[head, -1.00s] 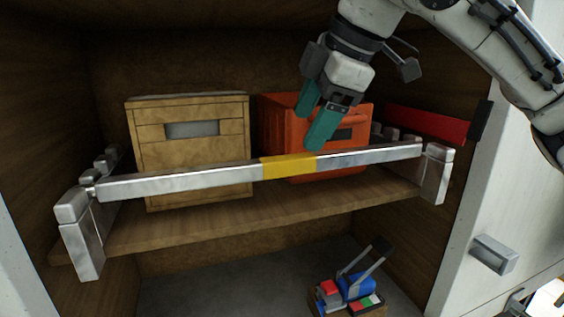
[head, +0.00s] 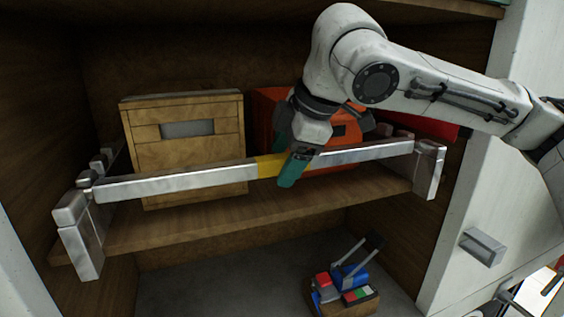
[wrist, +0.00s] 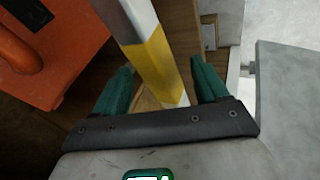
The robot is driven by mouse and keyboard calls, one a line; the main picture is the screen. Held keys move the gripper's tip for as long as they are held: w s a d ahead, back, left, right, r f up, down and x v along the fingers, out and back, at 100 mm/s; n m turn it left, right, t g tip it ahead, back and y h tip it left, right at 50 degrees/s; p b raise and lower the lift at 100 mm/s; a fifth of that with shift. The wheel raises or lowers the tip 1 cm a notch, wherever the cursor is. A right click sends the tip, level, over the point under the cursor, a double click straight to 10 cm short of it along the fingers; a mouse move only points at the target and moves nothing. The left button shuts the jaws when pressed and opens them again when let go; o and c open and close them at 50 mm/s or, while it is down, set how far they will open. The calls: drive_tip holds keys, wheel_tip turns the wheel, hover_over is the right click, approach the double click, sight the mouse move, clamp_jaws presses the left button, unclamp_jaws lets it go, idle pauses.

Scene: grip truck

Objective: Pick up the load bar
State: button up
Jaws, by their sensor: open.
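The load bar (head: 180,183) is a long silver bar with a yellow middle band. It lies across the front of the shelf in metal brackets at both ends. In the wrist view its yellow band (wrist: 158,68) runs between my two green fingers. My gripper (head: 287,166) is open at the yellow band, with a finger on either side of the bar. It also shows in the wrist view (wrist: 161,88), where I see a gap between the bar and each finger. In the head view my gripper hides part of the yellow band and the far finger is mostly hidden.
A wooden box (head: 186,165) and an orange-red crate (head: 267,108) stand on the shelf (head: 200,222) behind the bar. Metal brackets (head: 82,240) hold the bar ends. A small box of colourful items (head: 345,290) sits below. A white panel with a handle (head: 484,246) is at right.

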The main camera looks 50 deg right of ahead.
drive_tip(key=shift+c, duration=0.2)
clamp_jaws()
idle(0.4)
drive_tip(key=shift+r, duration=0.1)
